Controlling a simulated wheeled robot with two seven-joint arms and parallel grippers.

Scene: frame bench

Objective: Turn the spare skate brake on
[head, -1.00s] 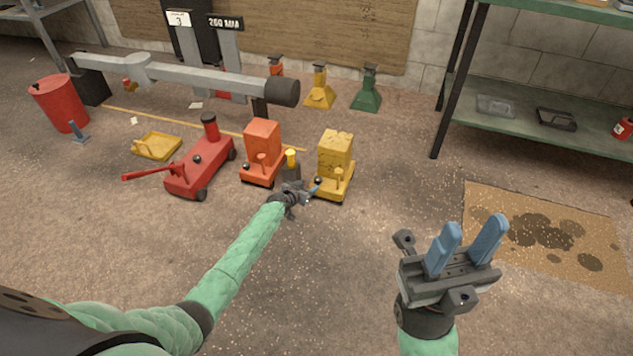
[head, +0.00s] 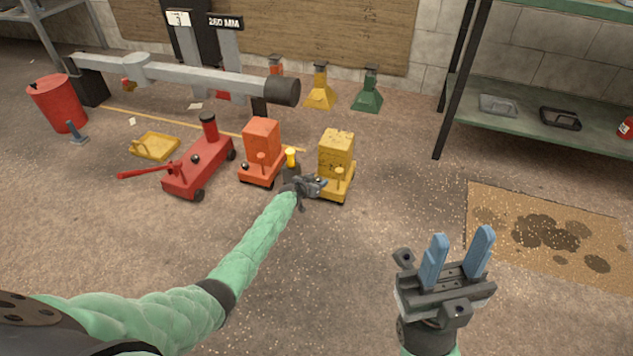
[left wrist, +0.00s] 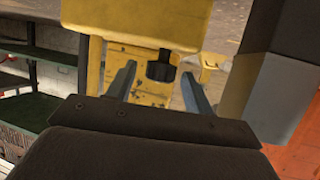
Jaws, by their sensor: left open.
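A yellow skate (head: 337,150) with a block-like load and a small yellow lever (head: 340,173) stands right of a similar orange skate (head: 261,142). I cannot tell which is called the spare. My left gripper (head: 314,185) is at the near left side of the yellow skate and hides part of its front. In the left wrist view its fingers are open, with a black knob (left wrist: 161,67) in line between the tips. I cannot tell whether they touch it. The yellow skate (left wrist: 135,72) fills the space behind. My right gripper (head: 460,242) is open and empty over bare floor.
A red jack (head: 198,168), yellow tray (head: 155,146) and red drum (head: 58,103) are left. A long grey beam (head: 200,76) runs behind. The floor in front is clear.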

